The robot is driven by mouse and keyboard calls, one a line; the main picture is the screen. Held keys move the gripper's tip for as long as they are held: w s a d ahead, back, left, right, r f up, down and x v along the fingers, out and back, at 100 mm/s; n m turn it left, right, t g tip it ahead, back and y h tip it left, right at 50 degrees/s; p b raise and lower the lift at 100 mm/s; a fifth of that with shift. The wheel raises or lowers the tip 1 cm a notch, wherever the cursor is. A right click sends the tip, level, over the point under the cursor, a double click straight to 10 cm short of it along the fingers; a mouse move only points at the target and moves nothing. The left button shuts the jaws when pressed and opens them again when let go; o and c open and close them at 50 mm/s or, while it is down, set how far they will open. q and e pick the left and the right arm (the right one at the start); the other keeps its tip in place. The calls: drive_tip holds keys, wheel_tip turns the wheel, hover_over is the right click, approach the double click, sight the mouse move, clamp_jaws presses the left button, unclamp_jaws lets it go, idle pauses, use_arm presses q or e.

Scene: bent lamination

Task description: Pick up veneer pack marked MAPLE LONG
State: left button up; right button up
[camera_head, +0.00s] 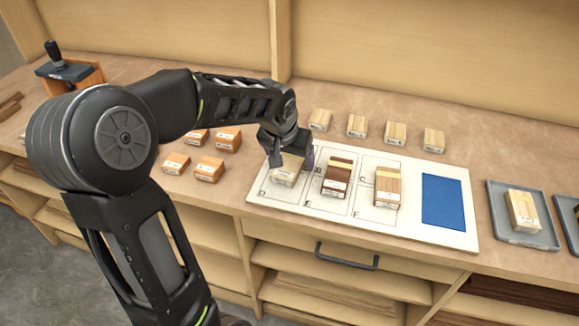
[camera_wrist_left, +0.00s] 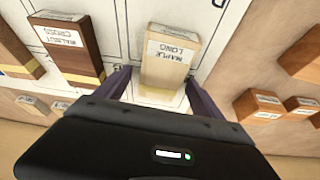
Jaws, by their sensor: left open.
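The veneer pack marked MAPLE LONG (camera_wrist_left: 168,72) is a pale block with a white label, standing on the white board (camera_head: 455,229). In the head view the same pale pack (camera_head: 284,179) shows at the board's left end, partly hidden by my gripper. My left gripper (camera_head: 291,160) is open above it. In the left wrist view the fingers of my left gripper (camera_wrist_left: 160,92) lie on either side of the pack's near end. Whether they touch it I cannot tell. My right gripper is not in view.
A dark brown pack (camera_head: 337,177) and a tan pack (camera_head: 387,187) stand to the right on the board, beside a blue rectangle (camera_head: 443,202). Several orange-brown packs (camera_head: 210,169) lie left of it, several pale ones (camera_head: 357,125) behind. A grey tray (camera_head: 497,222) holds another pack.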

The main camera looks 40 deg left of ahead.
sight(291, 160)
use_arm(q)
drive_tip(key=c, duration=1.5)
drive_tip(key=shift+r+p, duration=0.4)
drive_tip(key=shift+r, duration=0.1)
wheel_tip(291, 160, up, 10)
drive_tip(key=shift+f, duration=0.25)
